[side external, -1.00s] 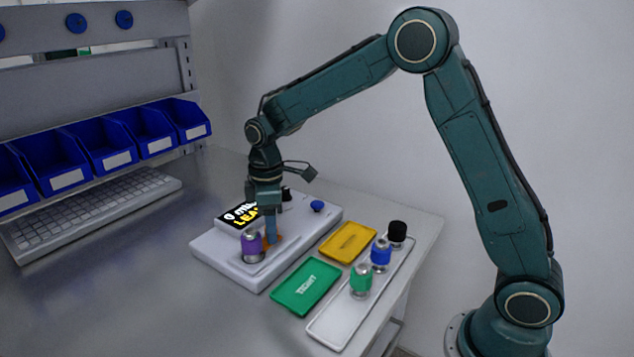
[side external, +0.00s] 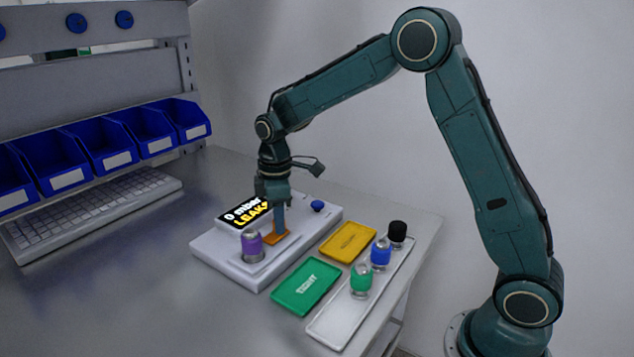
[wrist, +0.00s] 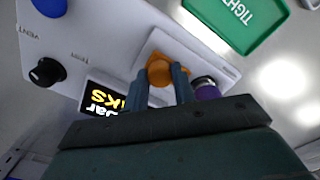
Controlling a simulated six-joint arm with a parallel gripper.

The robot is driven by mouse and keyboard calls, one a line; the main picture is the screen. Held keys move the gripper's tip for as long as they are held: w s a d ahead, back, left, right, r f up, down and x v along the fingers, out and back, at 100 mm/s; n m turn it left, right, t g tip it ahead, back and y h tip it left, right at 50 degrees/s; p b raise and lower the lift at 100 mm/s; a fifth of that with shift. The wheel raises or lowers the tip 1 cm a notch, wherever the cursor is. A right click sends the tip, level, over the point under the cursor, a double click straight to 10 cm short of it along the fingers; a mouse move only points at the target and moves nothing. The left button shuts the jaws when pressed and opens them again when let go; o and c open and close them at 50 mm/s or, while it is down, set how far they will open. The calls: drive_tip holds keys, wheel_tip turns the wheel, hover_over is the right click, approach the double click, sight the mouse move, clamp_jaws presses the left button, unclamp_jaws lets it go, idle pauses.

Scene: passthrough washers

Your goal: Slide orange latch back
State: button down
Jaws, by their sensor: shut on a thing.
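The orange latch (side external: 273,237) sits on top of the white test box (side external: 225,258), beside the purple-topped cylinder (side external: 252,246). My gripper (side external: 279,232) points down at the latch, with its fingers shut on it. In the wrist view, the two fingers (wrist: 160,88) stand on either side of the orange latch's round knob (wrist: 158,70). The purple cylinder (wrist: 206,90) stands just right of the fingers there, apart from them. The gripper body hides the lower part of that view.
The box carries a lit display (side external: 243,211) reading "LEAKS" and a blue button (side external: 317,206). A green tray (side external: 306,287), a yellow tray (side external: 348,242) and a white tray (side external: 335,325) with green, blue and black-topped cylinders lie to the right. A keyboard (side external: 90,213) lies left.

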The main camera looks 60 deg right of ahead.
drive_tip(key=c, duration=1.1)
unclamp_jaws()
drive_tip(key=shift+d, duration=0.2)
drive_tip(key=shift+r, duration=0.1)
wheel_tip(320, 180, up, 14)
drive_tip(key=shift+f, duration=0.15)
drive_tip(key=s+r+m+t, duration=0.3)
drive_tip(key=s+r+m, duration=0.15)
drive_tip(key=s, duration=1.05)
drive_tip(key=s+f+m+t, duration=0.1)
drive_tip(key=s, duration=0.3)
drive_tip(key=s+f+m, duration=0.1)
drive_tip(key=s+m, duration=0.1)
drive_tip(key=s, duration=0.3)
drive_tip(key=s+f+m+t, duration=0.1)
drive_tip(key=s+f, duration=0.1)
drive_tip(key=s, duration=0.3)
drive_tip(key=shift+a+f+m+t, duration=0.1)
drive_tip(key=shift+a+m+t, duration=0.2)
drive_tip(key=shift+a, duration=0.1)
